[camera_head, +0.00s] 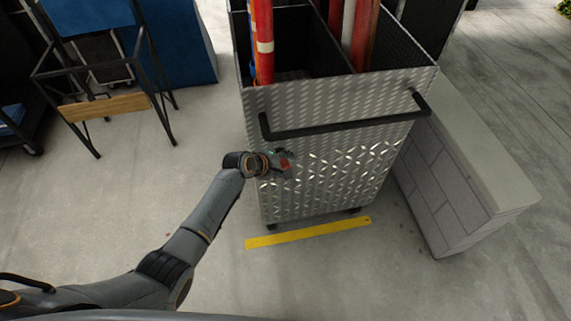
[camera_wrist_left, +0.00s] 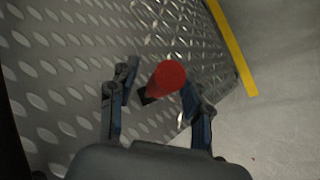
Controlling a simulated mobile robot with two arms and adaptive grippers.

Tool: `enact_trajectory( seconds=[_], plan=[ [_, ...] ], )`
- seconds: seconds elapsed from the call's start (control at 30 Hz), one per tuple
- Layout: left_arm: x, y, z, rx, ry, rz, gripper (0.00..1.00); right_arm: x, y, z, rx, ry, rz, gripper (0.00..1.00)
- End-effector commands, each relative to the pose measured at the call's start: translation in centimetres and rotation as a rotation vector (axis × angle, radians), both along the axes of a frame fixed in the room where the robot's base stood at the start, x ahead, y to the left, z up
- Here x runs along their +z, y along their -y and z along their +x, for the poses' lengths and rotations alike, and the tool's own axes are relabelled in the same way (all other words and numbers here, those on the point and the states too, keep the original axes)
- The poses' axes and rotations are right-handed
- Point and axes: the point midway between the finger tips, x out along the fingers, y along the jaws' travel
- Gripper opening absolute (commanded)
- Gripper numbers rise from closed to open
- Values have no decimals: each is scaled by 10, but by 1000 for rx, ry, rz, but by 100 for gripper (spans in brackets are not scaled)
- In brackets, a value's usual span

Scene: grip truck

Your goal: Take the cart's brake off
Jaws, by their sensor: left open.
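The cart (camera_head: 340,120) is a diamond-plate metal box with a black handle bar (camera_head: 345,124) across its front. In the left wrist view, a red knob (camera_wrist_left: 167,78) sticks out from the cart's plate (camera_wrist_left: 60,60) on a dark base; it looks like the brake. My left gripper (camera_wrist_left: 157,92) is open, with one finger on each side of the red knob. I cannot tell whether the fingers touch it. In the head view my left gripper (camera_head: 284,161) is at the cart's lower left front, below the handle bar, and covers most of the knob. My right gripper is not in view.
Red, orange and white poles (camera_head: 264,45) stand in the cart. A yellow strip (camera_head: 308,232) lies on the floor in front of it. A low block wall (camera_head: 455,160) stands close on the right. A black metal frame (camera_head: 103,105) stands at left. Floor between is clear.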

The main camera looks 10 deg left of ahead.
Motion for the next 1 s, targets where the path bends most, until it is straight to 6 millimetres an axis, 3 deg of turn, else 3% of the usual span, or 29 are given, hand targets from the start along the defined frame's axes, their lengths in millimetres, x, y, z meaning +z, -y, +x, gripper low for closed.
enact_trajectory(
  seconds=[0.27, 0.7, 1.0],
  plan=[
    [9, -7, -8, -1, 1, 0, 49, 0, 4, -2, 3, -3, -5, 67],
    [63, -43, -51, -1, 2, 1, 49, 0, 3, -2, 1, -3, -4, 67],
    [82, -55, -66, 0, -1, 1, 49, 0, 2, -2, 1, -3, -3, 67]
  ],
)
